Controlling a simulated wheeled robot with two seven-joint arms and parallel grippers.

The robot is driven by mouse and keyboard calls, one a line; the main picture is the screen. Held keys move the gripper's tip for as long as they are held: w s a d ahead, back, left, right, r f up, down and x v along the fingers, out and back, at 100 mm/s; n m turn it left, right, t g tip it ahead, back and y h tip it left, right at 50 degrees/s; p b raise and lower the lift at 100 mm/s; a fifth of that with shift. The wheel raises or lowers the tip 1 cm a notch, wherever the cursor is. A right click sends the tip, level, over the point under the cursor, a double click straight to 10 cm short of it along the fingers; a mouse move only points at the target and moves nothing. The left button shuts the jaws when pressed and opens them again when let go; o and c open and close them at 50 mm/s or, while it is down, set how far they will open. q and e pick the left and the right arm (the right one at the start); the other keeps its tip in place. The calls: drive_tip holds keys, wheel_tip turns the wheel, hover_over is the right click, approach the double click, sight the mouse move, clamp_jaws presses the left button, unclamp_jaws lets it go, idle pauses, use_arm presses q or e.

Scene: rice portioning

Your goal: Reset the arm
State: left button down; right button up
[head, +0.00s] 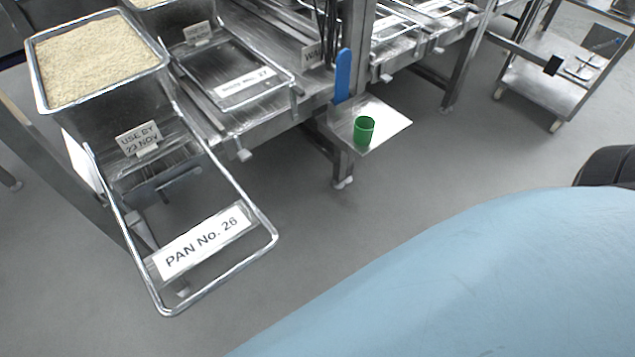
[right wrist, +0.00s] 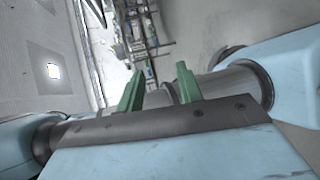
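My right gripper (right wrist: 159,70) shows in the right wrist view. Its two green fingers stand apart with nothing between them. A light blue part of my own body fills the lower right of the head view, and no gripper shows there. My left gripper is in neither view. I cannot tell from these frames how far the right gripper is from the work tables.
A pan of rice (head: 95,60) stands at the left, above a wire frame labelled "PAN No. 26" (head: 205,242). A green cup (head: 364,130) and a blue-handled tool (head: 343,75) are at a small shelf (head: 395,122). A steel cart (head: 545,90) stands at right. Grey floor is clear between.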

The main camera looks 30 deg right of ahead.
drive_tip(key=w+d+f+m+h, duration=0.3)
drive_tip(key=d+f+m+h, duration=0.4)
drive_tip(key=d, duration=0.4)
drive_tip(key=w+d+f+m+h, duration=0.35)
drive_tip(key=d+f+m, duration=0.35)
drive_tip(key=d, duration=0.5)
drive_tip(key=s+d+f+m+g+h, duration=0.2)
drive_tip(key=s+d+m+g+h, duration=0.15)
drive_tip(key=d+m, duration=0.35)
drive_tip(key=s+d+f+m+g+h, duration=0.3)
drive_tip(key=d+m+h, duration=0.1)
drive_tip(key=d, duration=0.6)
drive_tip(key=s+a+f+m+y, duration=0.1)
drive_tip(key=a+f, duration=0.2)
drive_tip(key=a, duration=0.7)
drive_tip(key=s+a+f+m+y, duration=0.1)
drive_tip(key=s+a+f, duration=0.1)
drive_tip(key=a, duration=0.7)
drive_tip(key=s+a+f+y, duration=0.2)
drive_tip(key=a+f, duration=0.2)
drive_tip(key=a, duration=0.6)
drive_tip(key=shift+a+m, duration=0.35)
drive_tip(key=shift+m, duration=0.05)
